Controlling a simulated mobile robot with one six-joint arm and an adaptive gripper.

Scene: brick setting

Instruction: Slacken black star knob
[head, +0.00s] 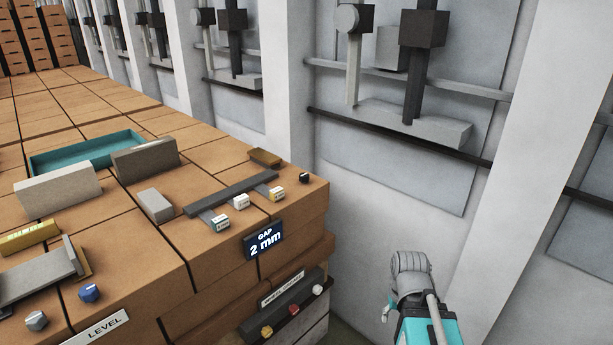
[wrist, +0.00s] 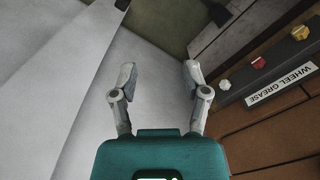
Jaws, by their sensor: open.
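A small black knob (head: 304,177) sits on the brick top near its right corner, beside the GAP 2 mm sign (head: 264,243). Its star shape is too small to confirm. In the wrist view my gripper (wrist: 158,75) is open and empty, with its two grey fingers apart over grey floor and wall. In the head view my arm is at the lower right, off the brick block and lower in the picture than the black knob. The black knob does not show in the wrist view.
A dark bar (head: 232,194) and small white labelled blocks lie beside the knob. A blue knob (head: 89,292) and a grey knob (head: 36,320) stand near the LEVEL label (head: 95,328). The WHEEL GREASE panel (wrist: 280,84) carries yellow, red and white knobs. White pillars stand behind.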

